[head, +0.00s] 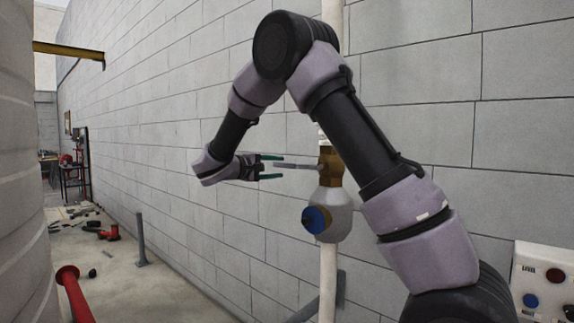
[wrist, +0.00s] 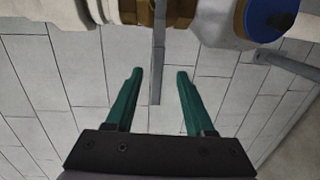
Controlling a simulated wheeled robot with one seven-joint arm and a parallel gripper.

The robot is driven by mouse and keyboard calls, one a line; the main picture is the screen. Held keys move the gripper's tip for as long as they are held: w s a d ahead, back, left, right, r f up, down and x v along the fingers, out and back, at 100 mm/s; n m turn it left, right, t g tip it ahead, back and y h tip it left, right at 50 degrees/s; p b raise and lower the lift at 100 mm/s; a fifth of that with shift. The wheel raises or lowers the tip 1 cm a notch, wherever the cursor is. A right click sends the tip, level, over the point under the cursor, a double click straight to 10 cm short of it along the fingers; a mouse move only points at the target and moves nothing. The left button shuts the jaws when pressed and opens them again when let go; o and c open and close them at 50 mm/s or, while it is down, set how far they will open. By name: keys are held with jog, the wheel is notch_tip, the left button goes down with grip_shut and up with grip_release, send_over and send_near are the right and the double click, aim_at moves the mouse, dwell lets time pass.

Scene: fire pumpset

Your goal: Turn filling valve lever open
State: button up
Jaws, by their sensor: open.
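The filling valve lever (head: 298,166) is a thin grey bar that sticks out to the left from a brass valve body (head: 331,163) on a vertical white pipe (head: 328,275). In the wrist view the lever (wrist: 158,55) hangs down from the brass body (wrist: 180,12), and its free end lies between the two green fingers. My gripper (head: 281,167) is open, with its fingers above and below the lever's end in the head view. In the wrist view a gap shows on both sides of the lever between the fingertips (wrist: 160,72).
A grey fitting with a blue round cap (head: 317,219) sits below the valve. A block wall (head: 430,110) runs close behind. A control box (head: 543,285) is at the lower right. A red-capped pipe (head: 72,285) and a large pale tank (head: 25,200) are left.

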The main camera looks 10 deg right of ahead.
aim_at(284, 164)
jog(key=shift+n+t, duration=0.3)
jog(key=shift+t, duration=0.4)
jog(key=w+d, duration=0.4)
jog(key=w, duration=0.1)
jog(key=w+d, duration=0.2)
jog(key=w, duration=0.1)
jog(key=shift+s, duration=0.1)
grip_shut()
dwell(0.8)
